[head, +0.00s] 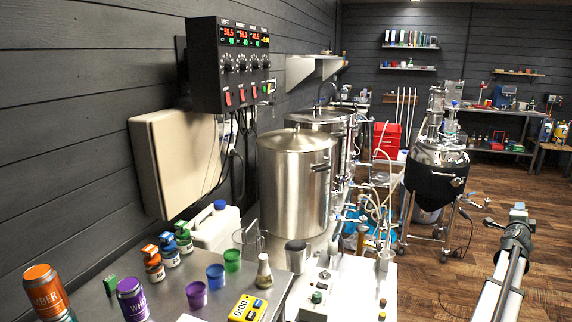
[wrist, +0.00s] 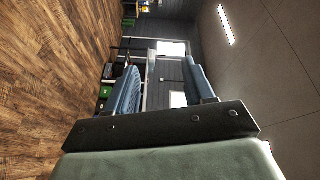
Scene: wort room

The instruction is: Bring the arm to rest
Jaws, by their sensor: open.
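My gripper (wrist: 160,72) shows in the wrist view with its two blue-grey fingers spread apart. Nothing is between them and it holds nothing. Beyond the fingers are a dark wall, a bright window and the wooden floor, tilted on their side in this view. No object is near the fingertips. In the head view a pale and black arm part, which looks like mine, stands at the lower right over the floor. The gripper's fingers cannot be made out there.
The steel bench (head: 175,296) at lower left bears cans, cups, small jars, a yellow timer (head: 248,308) and a flask (head: 264,270). A wheeled vessel (head: 437,170) stands right. Floor at right is open.

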